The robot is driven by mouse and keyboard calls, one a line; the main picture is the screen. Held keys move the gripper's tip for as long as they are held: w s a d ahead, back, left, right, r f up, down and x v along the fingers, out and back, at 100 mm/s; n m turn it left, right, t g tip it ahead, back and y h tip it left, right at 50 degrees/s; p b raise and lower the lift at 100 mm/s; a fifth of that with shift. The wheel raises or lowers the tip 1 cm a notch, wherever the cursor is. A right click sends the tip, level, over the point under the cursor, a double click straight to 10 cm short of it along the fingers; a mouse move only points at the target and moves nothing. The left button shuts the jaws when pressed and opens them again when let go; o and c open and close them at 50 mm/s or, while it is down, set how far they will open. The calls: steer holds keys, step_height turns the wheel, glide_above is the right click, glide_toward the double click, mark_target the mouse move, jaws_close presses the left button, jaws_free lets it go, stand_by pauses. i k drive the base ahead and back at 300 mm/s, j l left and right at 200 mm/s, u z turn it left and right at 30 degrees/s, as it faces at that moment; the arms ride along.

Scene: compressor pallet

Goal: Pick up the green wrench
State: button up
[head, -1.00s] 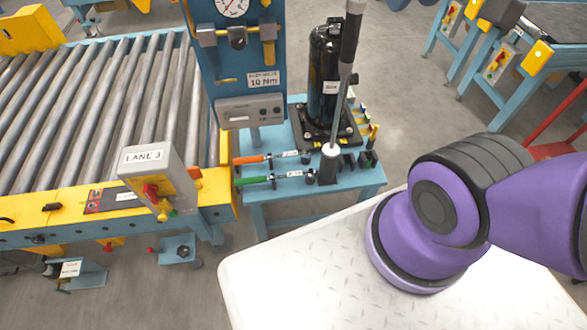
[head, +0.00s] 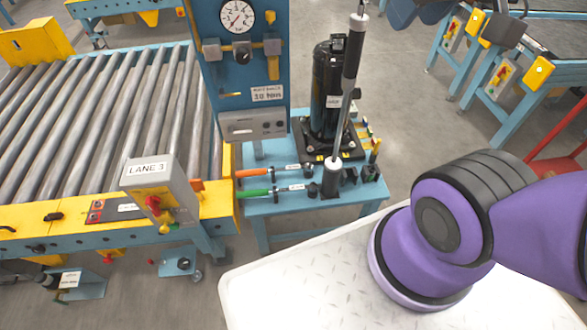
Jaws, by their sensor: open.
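The green wrench (head: 256,192) lies on the blue bench (head: 290,211), near its front left corner. Its green handle points left and its thin shaft runs right toward small black fittings. A similar wrench with an orange handle (head: 254,172) lies just behind it, roughly parallel. My purple arm fills the right side of the head view, but my gripper is outside the picture. Nothing is seen touching the green wrench.
A black cylinder (head: 328,85) and a tall lever (head: 346,100) stand on the bench right of the wrenches. A blue gauge panel (head: 243,75) rises behind them. The roller conveyor (head: 90,120) and Lane 3 box (head: 150,180) are left. My white deck is in front.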

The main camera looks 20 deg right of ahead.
mark_target(313, 186)
steer(key=k+l+z, duration=0.15)
steer(key=z, duration=0.3)
steer(key=i, duration=0.65)
steer(key=k+l+u, duration=0.15)
steer(key=l, duration=0.25)
steer(key=k+l+u, duration=0.15)
steer(key=k+l, duration=0.15)
steer(key=k+l+u, duration=0.2)
steer(key=l, duration=0.25)
